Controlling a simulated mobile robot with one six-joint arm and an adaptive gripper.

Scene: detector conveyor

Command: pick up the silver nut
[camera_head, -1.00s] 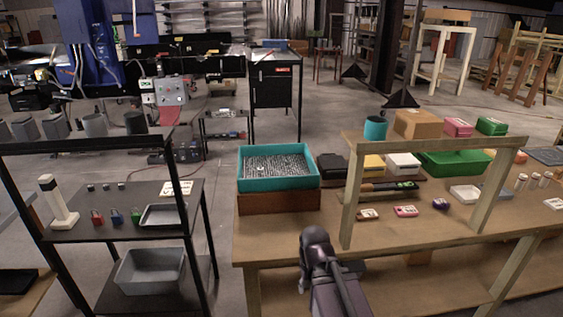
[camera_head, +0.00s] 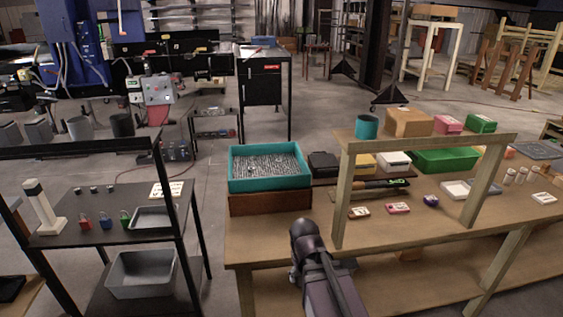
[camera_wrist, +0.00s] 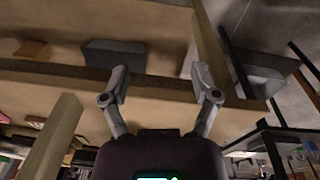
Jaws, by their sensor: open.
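I cannot make out a silver nut for certain. Three small dark-grey pieces (camera_head: 94,190) stand in a row on the black shelf at the left in the head view; they are too small to tell whether one is the nut. My gripper (camera_wrist: 161,82) shows in the wrist view with its two fingers spread apart and nothing between them. It is near the wooden table's edge, whose boards fill much of that view. In the head view only my dark arm shows, in front of the wooden table; the fingers are hidden.
The black shelf (camera_head: 130,180) holds padlocks, a grey tray (camera_head: 153,217) and a lower grey bin (camera_head: 140,275). The wooden table (camera_head: 400,235) carries a teal bin (camera_head: 270,183), several small boxes and a wooden frame (camera_head: 343,200). Floor shows between shelf and table.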

